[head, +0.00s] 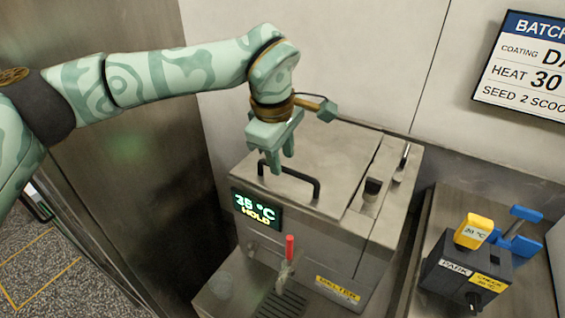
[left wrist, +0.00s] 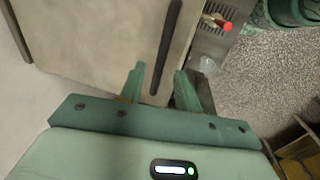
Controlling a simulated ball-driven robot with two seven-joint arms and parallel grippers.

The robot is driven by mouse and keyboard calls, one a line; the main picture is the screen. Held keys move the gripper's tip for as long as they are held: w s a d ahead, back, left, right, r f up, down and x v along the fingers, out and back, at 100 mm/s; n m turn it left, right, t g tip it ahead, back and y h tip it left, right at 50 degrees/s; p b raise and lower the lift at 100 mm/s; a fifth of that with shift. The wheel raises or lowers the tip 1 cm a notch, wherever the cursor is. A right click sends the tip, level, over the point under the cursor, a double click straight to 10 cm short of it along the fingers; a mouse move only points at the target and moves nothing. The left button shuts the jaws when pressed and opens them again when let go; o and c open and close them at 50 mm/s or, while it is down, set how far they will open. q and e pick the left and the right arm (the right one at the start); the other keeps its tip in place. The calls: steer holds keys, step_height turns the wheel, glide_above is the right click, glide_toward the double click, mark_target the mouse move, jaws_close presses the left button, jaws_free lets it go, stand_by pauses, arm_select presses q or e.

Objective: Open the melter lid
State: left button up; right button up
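The melter (head: 345,262) is a steel box with a green display reading 35 °C HOLD. Its flat steel lid (head: 335,148) lies shut on top. A black bar handle (head: 318,190) stands along the lid's front edge and shows as a dark bar in the left wrist view (left wrist: 168,45). My left gripper (head: 282,162) points down over the handle's left part, its fingers apart. In the left wrist view, the open fingers (left wrist: 159,76) lie on either side of the bar's line. I cannot tell whether they touch it. My right gripper is out of view.
A red-handled tap (head: 289,248) sits on the melter's front above a drain grate (head: 282,303). A dark box labelled PARK (head: 455,267) with a yellow tag stands at right, beside a blue-handled item (head: 518,238). A batch sign (head: 525,70) hangs on the wall behind.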

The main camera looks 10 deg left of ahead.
arm_select(q)
steer(key=shift+w+f, duration=0.15)
steer(key=shift+f, duration=0.8)
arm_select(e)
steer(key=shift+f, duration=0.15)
arm_select(q)
jaws_close()
steer(key=shift+r, duration=0.15)
steer(key=w+d+r+p, duration=0.1)
steer(key=w+r+p, duration=0.3)
steer(key=r+p, duration=0.4)
steer(key=w+d+r+p, duration=0.2)
steer(key=w+r+p, duration=0.2)
steer(key=r+p, duration=0.4)
steer(key=shift+d+r, duration=0.25)
steer(key=shift+r, duration=0.15)
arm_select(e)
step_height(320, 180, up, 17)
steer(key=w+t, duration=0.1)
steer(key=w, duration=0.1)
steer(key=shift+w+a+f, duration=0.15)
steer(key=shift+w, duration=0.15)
arm_select(q)
steer(key=shift+f, duration=0.1)
